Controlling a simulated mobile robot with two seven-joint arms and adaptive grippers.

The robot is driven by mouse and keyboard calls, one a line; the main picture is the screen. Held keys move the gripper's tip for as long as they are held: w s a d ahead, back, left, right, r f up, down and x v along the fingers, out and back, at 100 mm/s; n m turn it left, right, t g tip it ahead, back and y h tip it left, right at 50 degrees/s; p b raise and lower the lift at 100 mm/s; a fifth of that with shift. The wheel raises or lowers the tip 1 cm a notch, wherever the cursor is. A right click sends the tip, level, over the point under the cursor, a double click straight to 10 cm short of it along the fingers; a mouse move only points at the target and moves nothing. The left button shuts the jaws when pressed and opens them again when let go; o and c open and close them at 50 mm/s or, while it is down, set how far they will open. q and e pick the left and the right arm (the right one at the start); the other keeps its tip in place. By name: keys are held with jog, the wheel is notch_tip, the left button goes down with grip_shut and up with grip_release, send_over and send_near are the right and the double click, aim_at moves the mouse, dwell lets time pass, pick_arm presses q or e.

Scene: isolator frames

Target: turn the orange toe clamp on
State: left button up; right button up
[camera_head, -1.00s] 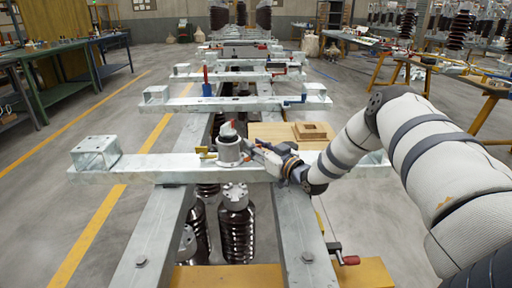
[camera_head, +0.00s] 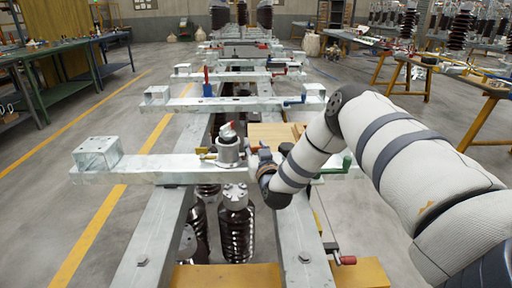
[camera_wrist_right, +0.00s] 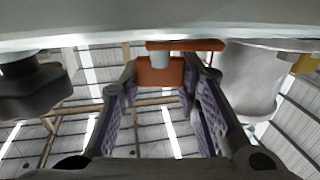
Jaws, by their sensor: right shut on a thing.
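The orange toe clamp (camera_wrist_right: 158,73) shows in the right wrist view, under the pale beam, with an orange bar and a short grey pin at its top. My right gripper (camera_wrist_right: 160,84) has its two fingers on either side of the orange block and is shut on it. In the head view my right gripper (camera_head: 252,153) is beside the grey cylindrical fitting (camera_head: 229,150) on the near crossbeam; my wrist hides much of it, and I cannot make out the clamp there. My left gripper is not in view.
The near crossbeam (camera_head: 150,166) lies across two long rails. A green clamp (camera_head: 346,162) is at its right end. Dark insulators (camera_head: 237,232) stand below. Farther crossbeams (camera_head: 240,104) carry other clamps.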

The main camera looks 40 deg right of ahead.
jog(key=shift+f+m+g+h, duration=0.1)
jog(key=shift+m+g+h, duration=0.9)
jog(key=shift+h, duration=0.4)
jog(key=o, duration=0.9)
jog(key=v, duration=1.2)
jog(key=shift+a, duration=0.1)
